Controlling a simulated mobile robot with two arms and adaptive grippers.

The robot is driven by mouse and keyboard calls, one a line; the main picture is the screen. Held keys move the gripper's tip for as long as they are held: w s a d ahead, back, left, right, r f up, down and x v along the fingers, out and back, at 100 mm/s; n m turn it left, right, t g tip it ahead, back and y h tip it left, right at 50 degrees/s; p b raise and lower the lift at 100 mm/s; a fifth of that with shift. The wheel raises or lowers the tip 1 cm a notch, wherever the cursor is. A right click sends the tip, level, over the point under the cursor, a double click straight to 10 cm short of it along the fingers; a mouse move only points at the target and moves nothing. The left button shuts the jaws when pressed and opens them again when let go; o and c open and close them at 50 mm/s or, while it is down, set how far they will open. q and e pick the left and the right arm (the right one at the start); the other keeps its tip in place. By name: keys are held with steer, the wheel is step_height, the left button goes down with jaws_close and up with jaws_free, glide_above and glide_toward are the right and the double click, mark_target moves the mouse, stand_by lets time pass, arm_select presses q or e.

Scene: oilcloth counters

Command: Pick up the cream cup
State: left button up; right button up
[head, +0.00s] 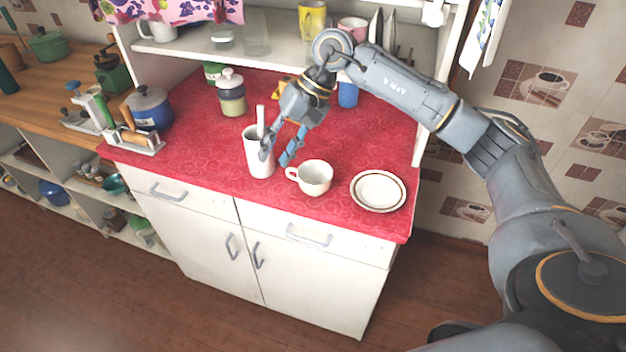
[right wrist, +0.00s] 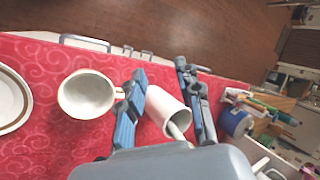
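The cream cup (head: 316,178) stands upright on the red counter, its handle on the left side. In the right wrist view the cup (right wrist: 86,95) is left of both fingers, its handle close beside the nearer one. My right gripper (head: 279,150) is open and empty, fingers pointing down, just up and left of the cup. In the right wrist view the gripper's (right wrist: 160,70) fingers appear on either side of a tall white container (right wrist: 163,108); I cannot tell if they touch it. My left gripper is not in view.
The white container (head: 258,158) with a pale stick in it stands left of the cup. A saucer (head: 378,190) lies to its right. A jar (head: 231,95) and blue pot (head: 150,108) stand farther left. The counter's front edge is close to the cup.

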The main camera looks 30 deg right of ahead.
steer(key=s+d+r+n+g+h, duration=0.1)
steer(key=d+h, duration=0.2)
steer(key=d, duration=0.4)
steer(key=s+d+r+n+h, duration=0.1)
steer(key=d+r+h, duration=0.1)
steer(key=d, duration=0.5)
steer(key=p, duration=0.2)
glide_above(329, 169)
step_height(329, 169, down, 7)
steer(key=shift+s+d+f, duration=0.25)
steer(key=shift+s+f, duration=0.15)
steer(key=shift+f, duration=0.35)
steer(key=shift+w+a+f+p, duration=0.1)
steer(key=shift+f+p, duration=0.2)
steer(key=shift+p, duration=0.2)
steer(key=f, duration=0.1)
steer(key=f+p, duration=0.2)
steer(key=shift+w+a+f, duration=0.15)
steer(key=shift+w+f, duration=0.15)
steer(key=shift+f, duration=0.5)
jaws_close()
